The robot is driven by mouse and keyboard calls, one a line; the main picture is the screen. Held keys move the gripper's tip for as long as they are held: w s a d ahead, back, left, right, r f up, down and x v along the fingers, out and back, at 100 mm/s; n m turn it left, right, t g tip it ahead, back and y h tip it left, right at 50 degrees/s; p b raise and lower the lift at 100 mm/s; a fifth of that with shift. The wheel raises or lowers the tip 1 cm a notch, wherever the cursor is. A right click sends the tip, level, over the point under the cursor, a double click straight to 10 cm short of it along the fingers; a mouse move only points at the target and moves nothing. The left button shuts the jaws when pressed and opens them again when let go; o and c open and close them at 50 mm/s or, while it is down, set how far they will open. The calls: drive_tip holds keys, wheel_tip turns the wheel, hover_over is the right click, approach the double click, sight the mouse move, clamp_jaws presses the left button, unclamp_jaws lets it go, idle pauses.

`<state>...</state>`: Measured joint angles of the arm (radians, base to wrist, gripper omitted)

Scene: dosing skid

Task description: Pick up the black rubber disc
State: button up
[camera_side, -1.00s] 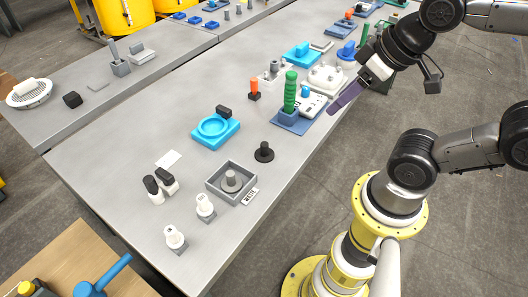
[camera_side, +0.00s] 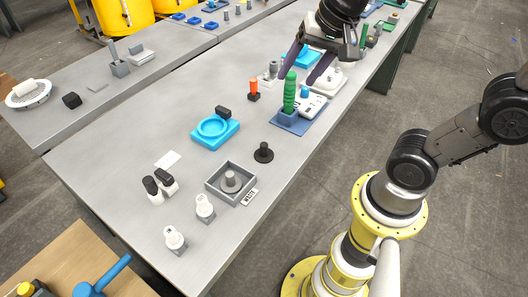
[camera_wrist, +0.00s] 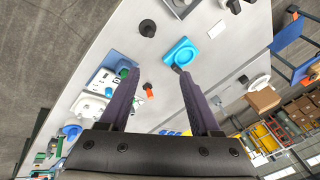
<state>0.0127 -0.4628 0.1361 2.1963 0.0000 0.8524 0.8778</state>
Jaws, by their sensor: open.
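The black rubber disc (camera_side: 263,153) lies on the grey bench with a small black stub standing up from its middle. It is right of the blue round holder and just behind the grey square tray. In the wrist view the disc (camera_wrist: 147,28) shows near the top, beyond my fingertips and a little left of centre. My gripper (camera_side: 297,79) is open, with two purple fingers spread apart, above the bench near the green handle. In the wrist view the gripper (camera_wrist: 157,71) has nothing between its fingers.
A green upright handle (camera_side: 290,92) in a blue base stands close to my fingers. An orange-topped piece (camera_side: 253,88), a blue round holder (camera_side: 231,132) and a grey square tray (camera_side: 214,186) with a grey post are nearby. Bare bench surrounds the disc.

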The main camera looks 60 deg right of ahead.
drive_tip(key=w+f+m+g, duration=0.3)
drive_tip(key=w+f+m, duration=0.1)
drive_tip(key=w+f, duration=0.35)
drive_tip(key=g, duration=0.2)
hover_over(264, 144)
drive_tip(key=shift+m, duration=0.4)
wheel_tip(264, 144, down, 15)
drive_tip(key=shift+s+a+r, duration=0.1)
drive_tip(key=shift+s+a, duration=0.05)
drive_tip(key=shift+f, duration=3.25)
clamp_jaws()
